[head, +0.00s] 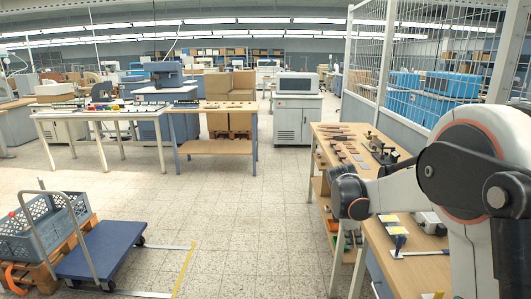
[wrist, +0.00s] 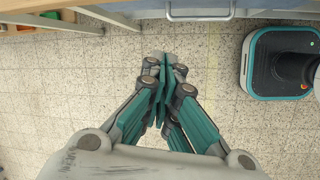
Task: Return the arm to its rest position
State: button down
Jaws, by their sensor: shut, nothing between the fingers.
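My gripper (wrist: 168,75) shows in the wrist view with its teal fingers closed together and nothing between them. It points down over the bare speckled floor, beside a bench edge. In the head view my white and black arm reaches in from the right, bent in front of the wooden workbench (head: 352,150).
A drawer front with a grey handle (wrist: 200,14) lies close at the top of the wrist view. A blue platform cart (head: 103,248) and a grey crate (head: 38,240) stand at the lower left. Wire fencing (head: 430,60) rises behind the workbench. The middle floor is clear.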

jog(key=s+a+r+m+t+y, duration=0.1)
jog(key=s+a+r+m+t, duration=0.1)
jog(key=s+r+m, duration=0.35)
jog(key=s+a+r+m+t+y, duration=0.1)
jog(key=s+a+r+m, duration=0.15)
jog(key=s+r, duration=0.55)
jog(key=s+a+f+m+t, duration=0.1)
jog(key=s+a+m, duration=0.1)
jog(key=s, duration=0.7)
jog(key=s+a+f+m+t+y, duration=0.1)
jog(key=s+m, duration=0.3)
jog(key=s, duration=0.5)
jog(key=shift+a+f+m+t+y, duration=0.3)
jog(key=shift+a+f+t, duration=0.2)
jog(key=shift+f, duration=0.3)
